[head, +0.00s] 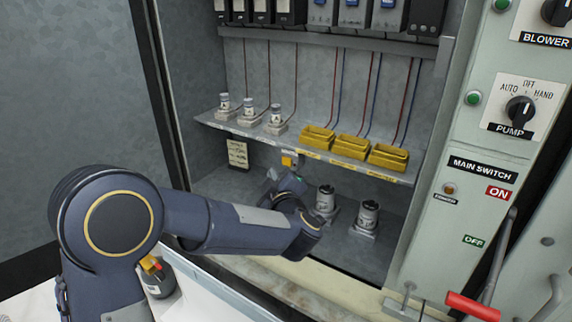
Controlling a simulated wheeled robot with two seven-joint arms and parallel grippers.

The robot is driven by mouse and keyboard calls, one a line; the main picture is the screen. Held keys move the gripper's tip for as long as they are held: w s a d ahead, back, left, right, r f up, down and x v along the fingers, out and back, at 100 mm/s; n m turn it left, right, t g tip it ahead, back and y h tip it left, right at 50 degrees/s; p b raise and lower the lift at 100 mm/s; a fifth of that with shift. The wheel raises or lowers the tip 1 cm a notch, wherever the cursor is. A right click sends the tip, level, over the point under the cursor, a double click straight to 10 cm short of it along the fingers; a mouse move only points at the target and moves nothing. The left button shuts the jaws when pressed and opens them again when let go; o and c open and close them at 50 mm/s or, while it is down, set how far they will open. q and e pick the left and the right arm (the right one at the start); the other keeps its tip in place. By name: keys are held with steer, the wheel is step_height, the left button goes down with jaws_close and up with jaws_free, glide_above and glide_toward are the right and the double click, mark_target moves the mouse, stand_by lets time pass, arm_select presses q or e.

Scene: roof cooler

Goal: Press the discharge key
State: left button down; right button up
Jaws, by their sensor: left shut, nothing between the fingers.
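A small yellow-orange key (289,161) sits on the front edge of the cabinet shelf, below the middle of it; I take it for the discharge key, though its label is too small to read. My left arm reaches in from the left, and its gripper (274,174) is just below and slightly left of the key. The gripper is shut and empty. I cannot tell whether its fingertips touch the key. My right gripper is not in view.
The shelf (246,131) holds 3 small cylinders in sockets and 3 yellow holders (351,146). Two larger cylinders (366,217) stand on the cabinet floor, right of my arm. The switch panel (476,180) and a red-handled lever (472,306) are at the right.

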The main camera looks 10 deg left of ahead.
arm_select(q)
steer(key=shift+s+a, duration=0.3)
steer(key=shift+s, duration=0.6)
steer(key=s+a+r+m+h, duration=0.1)
steer(key=s+r+m+h, duration=0.2)
steer(key=s+m+h, duration=0.6)
steer(key=s+a+f+m+g+h, duration=0.1)
steer(key=s+f+g, duration=0.4)
steer(key=s, duration=0.7)
steer(key=s+a+f+m+g+h, duration=0.1)
steer(key=s+a+f+m+g, duration=0.1)
steer(key=s+f, duration=0.5)
steer(key=s+m+g, duration=0.1)
steer(key=s+g, duration=0.1)
steer(key=s, duration=0.3)
steer(key=shift+s+g, duration=0.2)
steer(key=shift+g, duration=0.2)
steer(key=shift+f, duration=0.1)
